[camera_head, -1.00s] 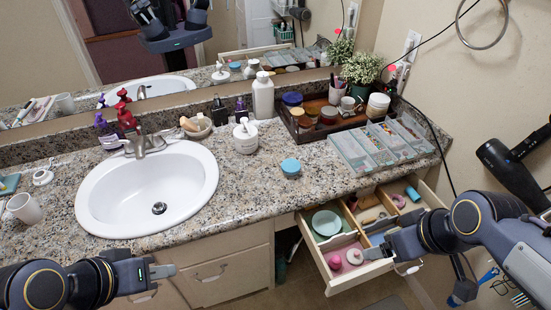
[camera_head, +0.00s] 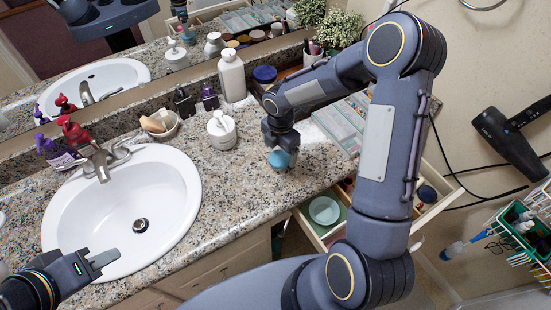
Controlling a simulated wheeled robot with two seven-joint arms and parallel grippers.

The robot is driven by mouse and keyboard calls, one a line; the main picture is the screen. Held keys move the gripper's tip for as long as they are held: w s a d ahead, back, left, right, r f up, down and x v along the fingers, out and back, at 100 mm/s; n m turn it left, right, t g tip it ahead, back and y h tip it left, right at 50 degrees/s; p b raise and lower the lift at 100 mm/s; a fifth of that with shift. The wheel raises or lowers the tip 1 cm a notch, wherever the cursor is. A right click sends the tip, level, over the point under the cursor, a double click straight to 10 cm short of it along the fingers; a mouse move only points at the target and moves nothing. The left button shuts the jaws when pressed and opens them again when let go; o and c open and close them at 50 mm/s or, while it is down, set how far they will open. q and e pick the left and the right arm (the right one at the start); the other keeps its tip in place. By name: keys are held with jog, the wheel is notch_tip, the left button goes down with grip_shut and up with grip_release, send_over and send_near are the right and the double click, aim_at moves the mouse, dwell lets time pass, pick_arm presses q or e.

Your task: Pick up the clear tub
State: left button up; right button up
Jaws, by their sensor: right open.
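A small tub with a teal lid (camera_head: 279,159) stands on the granite counter, right of the white lidded jar; it is the likeliest clear tub, though its walls are hard to make out. My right gripper (camera_head: 281,151) points down from above, open, with its fingers at the tub's lid. The gripper partly hides the tub, and I cannot tell whether the fingers touch it. My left gripper (camera_head: 108,264) is over the front edge of the sink, away from the tub; its finger gap is unclear.
The white sink (camera_head: 60,222) fills the counter's left. A hair dryer (camera_head: 512,135) hangs at right.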

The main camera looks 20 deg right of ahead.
aim_at(279, 158)
jog(key=f, duration=0.5)
jog(key=shift+w+f+p, duration=0.2)
jog(key=shift+p, duration=0.2)
jog(key=shift+c, duration=0.2)
jog(key=c, duration=1)
jog(key=shift+c, duration=0.4)
jog(key=shift+r, duration=0.1)
